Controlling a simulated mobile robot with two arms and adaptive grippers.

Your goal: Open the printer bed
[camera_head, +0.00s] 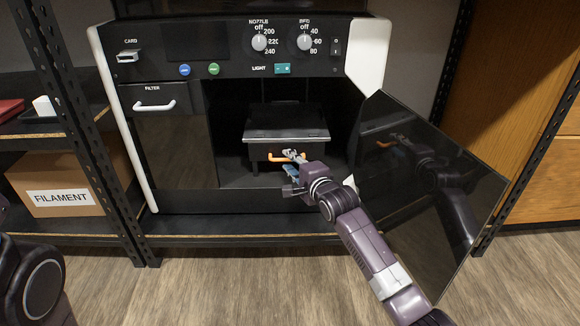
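The printer bed (287,134) is a dark flat plate on a block inside the printer's lit chamber. An orange handle (276,158) sticks out of its front. My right gripper (291,163) reaches into the chamber from the lower right, its fingers at the handle and hiding part of it. Whether the fingers are closed on the handle is too small to tell. My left gripper is out of view; only part of my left arm shows at the lower left.
The dark glass printer door (430,215) stands swung open at the right, beside my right arm. A filter drawer (178,145) is shut left of the chamber. Knobs line the top panel (225,45). A filament box (60,190) sits on the left shelf. Floor in front is clear.

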